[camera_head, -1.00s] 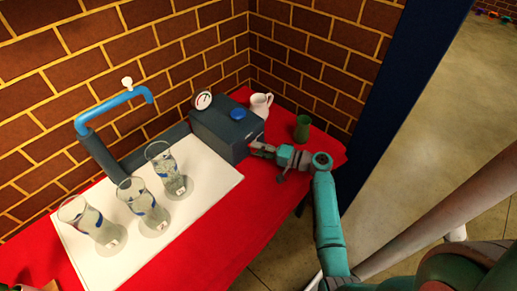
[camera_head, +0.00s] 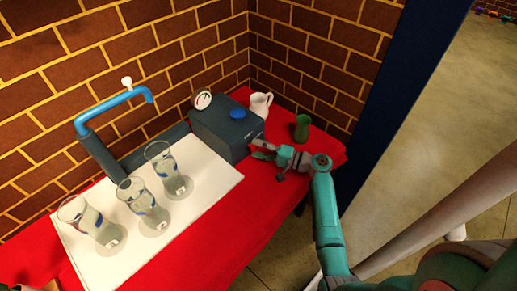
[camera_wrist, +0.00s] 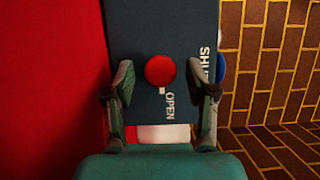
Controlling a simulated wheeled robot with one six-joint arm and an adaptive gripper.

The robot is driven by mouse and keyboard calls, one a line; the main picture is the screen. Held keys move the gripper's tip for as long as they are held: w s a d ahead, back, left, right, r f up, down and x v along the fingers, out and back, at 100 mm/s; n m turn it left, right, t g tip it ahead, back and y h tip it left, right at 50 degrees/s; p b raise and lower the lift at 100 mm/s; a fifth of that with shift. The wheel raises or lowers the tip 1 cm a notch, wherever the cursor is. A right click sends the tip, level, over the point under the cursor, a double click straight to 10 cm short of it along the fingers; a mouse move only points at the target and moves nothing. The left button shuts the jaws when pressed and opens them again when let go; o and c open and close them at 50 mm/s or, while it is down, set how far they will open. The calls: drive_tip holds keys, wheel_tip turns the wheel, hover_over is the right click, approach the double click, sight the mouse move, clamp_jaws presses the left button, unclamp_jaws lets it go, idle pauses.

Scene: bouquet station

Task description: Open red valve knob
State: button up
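The red valve knob (camera_wrist: 160,70) is round and sits on the dark blue-grey face of the valve box (camera_wrist: 150,30) in the wrist view. White lettering reads OPEN below it, and SHUT, partly hidden by a finger, stands to its right. A small white mark lies just under the knob. My gripper (camera_wrist: 161,82) is open, with one finger on each side of the knob and a gap on both sides. In the head view the box (camera_head: 220,132) stands on the table with my gripper (camera_head: 262,149) at its right end; the red knob is hidden there.
A blue knob (camera_head: 237,113) and a gauge (camera_head: 203,100) are on the box. A white jug (camera_head: 261,104) and green cup (camera_head: 302,128) stand close by.

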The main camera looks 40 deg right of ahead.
drive_tip(key=shift+s, duration=0.1)
drive_tip(key=v, duration=1.2)
idle(0.5)
